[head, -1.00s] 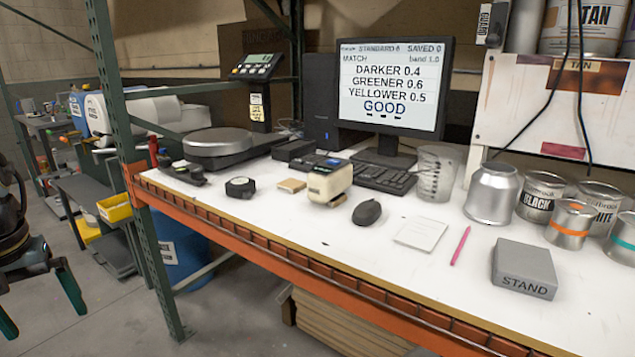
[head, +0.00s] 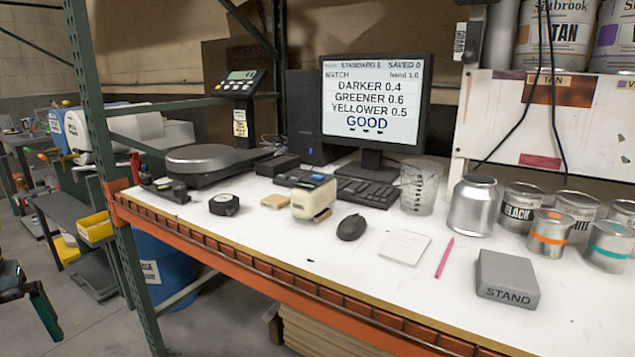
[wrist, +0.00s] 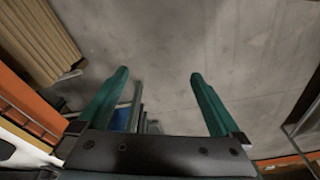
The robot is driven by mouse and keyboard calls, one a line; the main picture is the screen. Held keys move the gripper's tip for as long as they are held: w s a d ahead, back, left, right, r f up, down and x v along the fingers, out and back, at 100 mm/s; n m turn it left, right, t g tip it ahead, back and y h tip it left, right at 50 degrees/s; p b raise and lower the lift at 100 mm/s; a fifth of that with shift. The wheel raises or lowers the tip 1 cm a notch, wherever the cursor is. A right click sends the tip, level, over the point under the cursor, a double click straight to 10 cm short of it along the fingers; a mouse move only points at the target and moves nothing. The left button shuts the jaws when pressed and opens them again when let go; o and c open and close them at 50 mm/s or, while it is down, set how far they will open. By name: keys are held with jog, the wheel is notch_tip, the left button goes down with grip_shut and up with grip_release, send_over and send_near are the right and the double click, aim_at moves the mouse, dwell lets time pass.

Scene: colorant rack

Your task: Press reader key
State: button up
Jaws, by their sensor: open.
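My gripper (head: 38,312) is at the far left edge of the head view, partly cut off, off the bench and well away from the reader.
On the bench (head: 330,260) are a mouse (head: 351,227), a keyboard (head: 367,192), a glass beaker (head: 419,187), a pink pen (head: 444,258), a grey STAND block (head: 507,278) and several cans. A green rack post (head: 112,200) rises at the bench's left end.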

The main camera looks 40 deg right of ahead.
jog(key=shift+c, duration=0.4)
grip_shut()
dwell(0.7)
dwell(0.9)
